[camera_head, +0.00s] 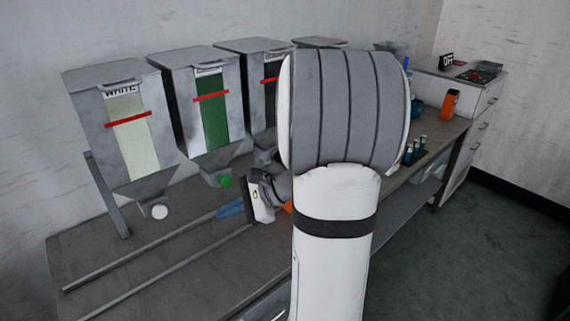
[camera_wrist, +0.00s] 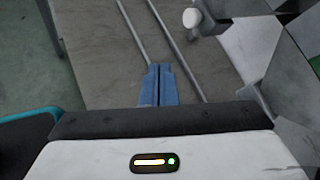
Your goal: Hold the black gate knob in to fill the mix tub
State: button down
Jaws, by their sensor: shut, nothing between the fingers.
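The hopper with a dark window (camera_head: 271,72) stands third from the left in the head view, partly behind my arm. I cannot make out its black gate knob; my arm covers the area below it. My gripper (camera_head: 222,212) is shut and empty, its blue fingers low over the bench near the rails. In the wrist view the blue fingertips (camera_wrist: 160,68) are together, with nothing between them. I cannot identify the mix tub; a dark object with a teal rim (camera_wrist: 42,111) shows only in part at the left of the wrist view.
The WHITE hopper (camera_head: 110,130) has a white knob (camera_head: 159,211), and the green-window hopper (camera_head: 208,120) has a green knob (camera_head: 226,181). Two metal rails (camera_head: 150,241) run along the bench (camera_head: 90,240). An orange bottle (camera_head: 450,105) stands at the far right end.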

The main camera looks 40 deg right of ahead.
jog(key=s+a+r+n+g+h, duration=0.1)
jog(key=s+a+n+g+h, duration=0.1)
jog(key=s+n+h, duration=0.3)
jog(key=s+a+r+n+g+h, duration=0.1)
jog(key=s+a+n+h, duration=0.4)
jog(key=s+n, duration=0.5)
jog(key=n+g, duration=0.1)
jog(key=n, duration=0.3)
jog(key=shift+s+a+r, duration=0.2)
jog(key=shift+s, duration=0.05)
